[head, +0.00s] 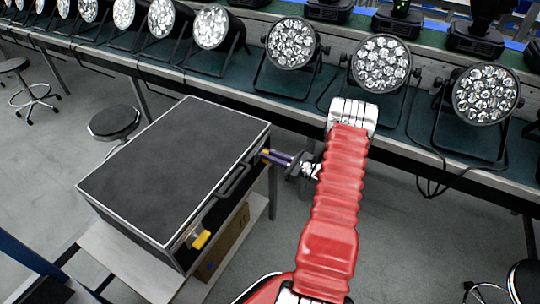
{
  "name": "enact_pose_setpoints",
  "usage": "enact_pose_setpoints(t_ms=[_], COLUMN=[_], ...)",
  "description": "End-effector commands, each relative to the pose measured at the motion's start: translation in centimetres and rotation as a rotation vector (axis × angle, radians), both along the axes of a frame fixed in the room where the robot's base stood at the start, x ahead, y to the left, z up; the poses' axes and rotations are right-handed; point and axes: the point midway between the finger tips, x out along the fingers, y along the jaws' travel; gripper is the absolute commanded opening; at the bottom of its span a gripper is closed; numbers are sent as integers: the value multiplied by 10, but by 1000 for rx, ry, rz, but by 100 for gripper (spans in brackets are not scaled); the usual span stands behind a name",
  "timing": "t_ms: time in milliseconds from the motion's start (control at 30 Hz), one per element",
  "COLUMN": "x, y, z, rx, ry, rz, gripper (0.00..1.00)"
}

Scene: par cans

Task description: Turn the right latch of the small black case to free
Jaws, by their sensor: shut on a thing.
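The small black case (165,165) with pale metal edges lies closed on a pale bench, left of centre in the head view. Its front side carries a dark handle (236,180). A yellow latch (201,239) sits at the near end of that side. The right latch (265,152) is at the far end, and only a small yellow-orange bit of it shows. My gripper (270,157), with purplish fingers, reaches in from the right and is shut on this right latch. The fingers largely hide the latch, so I cannot tell its exact turn.
A long bench (190,78) with several par cans (291,43) runs behind the case, cables hanging from it. The case's bench (110,245) holds a brown box (222,245) below. A round stool (114,122) stands behind left.

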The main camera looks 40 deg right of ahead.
Motion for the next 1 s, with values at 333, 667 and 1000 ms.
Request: enact_pose_setpoints(t_ms=[333, 667, 1000], x=[-2, -3, -5], y=[2, 8, 13], z=[0, -2, -6], rx=[-143, -406, -711], ry=[-50, -141, -247], rz=[-3, -2, 0], gripper=[0, 0, 0])
